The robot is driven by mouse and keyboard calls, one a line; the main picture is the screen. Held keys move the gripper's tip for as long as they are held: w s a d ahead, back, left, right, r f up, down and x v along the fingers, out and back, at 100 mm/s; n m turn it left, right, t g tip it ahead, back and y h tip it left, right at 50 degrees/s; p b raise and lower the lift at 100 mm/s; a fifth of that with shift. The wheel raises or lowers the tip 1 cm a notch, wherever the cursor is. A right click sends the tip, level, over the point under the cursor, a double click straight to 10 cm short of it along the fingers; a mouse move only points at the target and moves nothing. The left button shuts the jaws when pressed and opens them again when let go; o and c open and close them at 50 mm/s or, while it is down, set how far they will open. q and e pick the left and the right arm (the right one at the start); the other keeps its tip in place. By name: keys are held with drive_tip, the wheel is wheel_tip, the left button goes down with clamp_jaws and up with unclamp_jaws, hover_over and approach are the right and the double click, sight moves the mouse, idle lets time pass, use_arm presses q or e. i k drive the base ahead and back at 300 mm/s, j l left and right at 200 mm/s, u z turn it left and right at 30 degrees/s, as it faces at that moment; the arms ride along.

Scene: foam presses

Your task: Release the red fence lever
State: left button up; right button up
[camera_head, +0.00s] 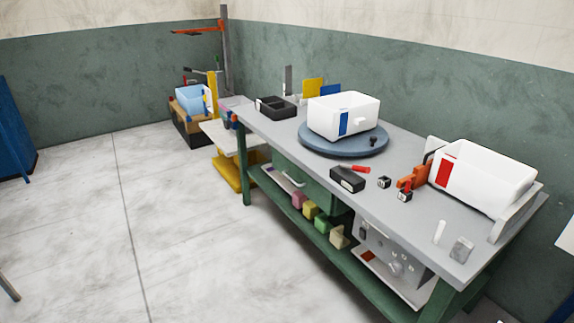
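An orange-red upright piece with a lever-like arm (408,182) stands on the grey workbench (420,229), just left of the white box with a red label (490,178). It looks like the red fence lever, but it is too small to tell its position or whether it is clamped. A separate red handle (361,169) lies by a black block (347,180) near the bench's front edge. Neither of my grippers shows in the head view.
A white box with a blue label (328,117) sits on a round blue-grey turntable (345,147). Small black-and-white parts (384,182) lie near the front edge. Below is a green shelf with coloured blocks (310,210). The floor (180,240) in front is clear.

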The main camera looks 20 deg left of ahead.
sight(360, 169)
drive_tip(key=u, duration=0.25)
drive_tip(key=i+j, duration=0.3)
drive_tip(key=j, duration=0.25)
drive_tip(key=i+j+u, duration=0.15)
drive_tip(key=i+j, duration=0.15)
drive_tip(key=j, duration=0.2)
drive_tip(key=i+j, duration=0.35)
drive_tip(key=j, duration=0.15)
drive_tip(key=j+u, duration=0.05)
